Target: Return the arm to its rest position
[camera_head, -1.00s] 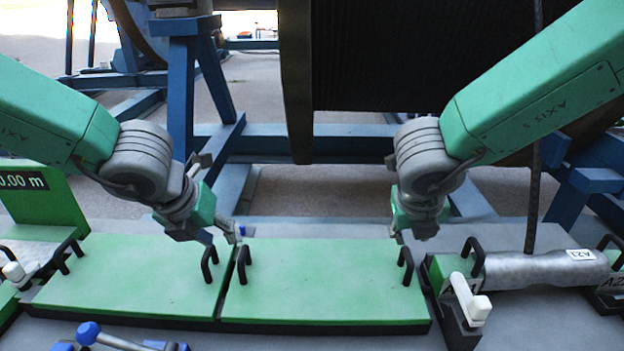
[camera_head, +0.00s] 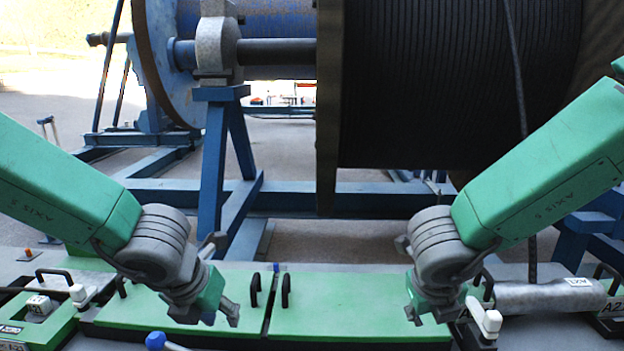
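My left arm comes in from the left, and its gripper (camera_head: 222,313) hangs over the left green panel (camera_head: 140,309), left of that panel's black handle (camera_head: 255,290). Its fingertips look apart with nothing between them. My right arm comes in from the right, and its gripper (camera_head: 426,314) is over the right end of the right green panel (camera_head: 340,300). Its fingers are small and partly hidden, so their opening is unclear. No object shows in either gripper. I cannot tell the exact height of either above the panels.
A large reel of black cable (camera_head: 430,90) stands behind on a blue frame (camera_head: 213,160). A cable strand runs down to a grey cylinder (camera_head: 550,296) at the right. A white-handled clamp (camera_head: 486,318) is close to my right gripper. A blue knob (camera_head: 155,340) is at the front.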

